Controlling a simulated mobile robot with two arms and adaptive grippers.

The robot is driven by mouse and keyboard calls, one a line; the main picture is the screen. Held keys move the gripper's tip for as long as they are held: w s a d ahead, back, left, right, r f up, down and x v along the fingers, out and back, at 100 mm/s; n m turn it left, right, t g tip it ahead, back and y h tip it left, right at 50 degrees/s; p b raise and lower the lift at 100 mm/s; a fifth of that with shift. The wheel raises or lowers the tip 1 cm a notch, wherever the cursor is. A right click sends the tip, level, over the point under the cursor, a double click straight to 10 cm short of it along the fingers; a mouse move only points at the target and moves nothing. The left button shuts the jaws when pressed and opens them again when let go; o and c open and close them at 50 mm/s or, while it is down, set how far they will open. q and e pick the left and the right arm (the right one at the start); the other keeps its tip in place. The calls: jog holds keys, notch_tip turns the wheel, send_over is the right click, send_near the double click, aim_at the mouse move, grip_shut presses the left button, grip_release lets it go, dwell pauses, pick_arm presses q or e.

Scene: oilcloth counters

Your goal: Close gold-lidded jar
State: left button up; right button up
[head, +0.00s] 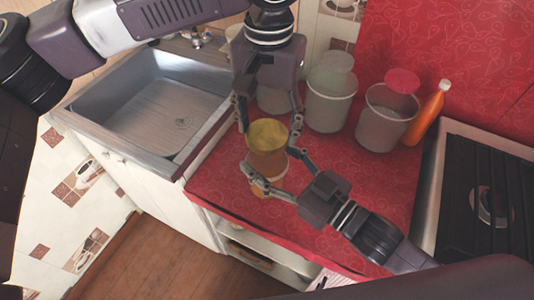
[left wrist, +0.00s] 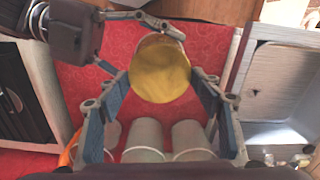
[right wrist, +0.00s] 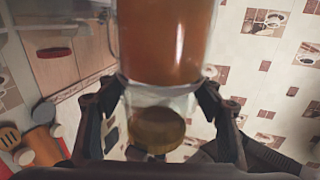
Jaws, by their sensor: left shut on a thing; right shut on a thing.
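The jar (head: 266,164) is clear with orange contents and stands out over the red counter. Its gold lid (head: 268,134) is at its mouth; I cannot tell whether it is seated. My left gripper (head: 268,128) comes from above and is shut on the lid, which shows between its fingers in the left wrist view (left wrist: 160,70). My right gripper (head: 272,168) comes from the lower right and is shut on the jar's sides. In the right wrist view, the jar's orange contents (right wrist: 166,42) fill the top and the lid (right wrist: 157,129) shows between the fingers.
A grey canister (head: 328,108) with a pale green lid, another with a red lid (head: 402,80), and an orange bottle (head: 428,114) stand behind on the counter. A third canister is partly hidden by my left gripper. A metal sink (head: 150,105) is left; a stove (head: 490,200) is right.

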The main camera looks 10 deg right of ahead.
aim_at(267, 167)
pick_arm(q)
jog(key=shift+s, duration=0.1)
jog(key=shift+f, duration=0.1)
dwell(0.4)
jog(key=shift+f, duration=0.75)
jog(key=shift+f, duration=0.6)
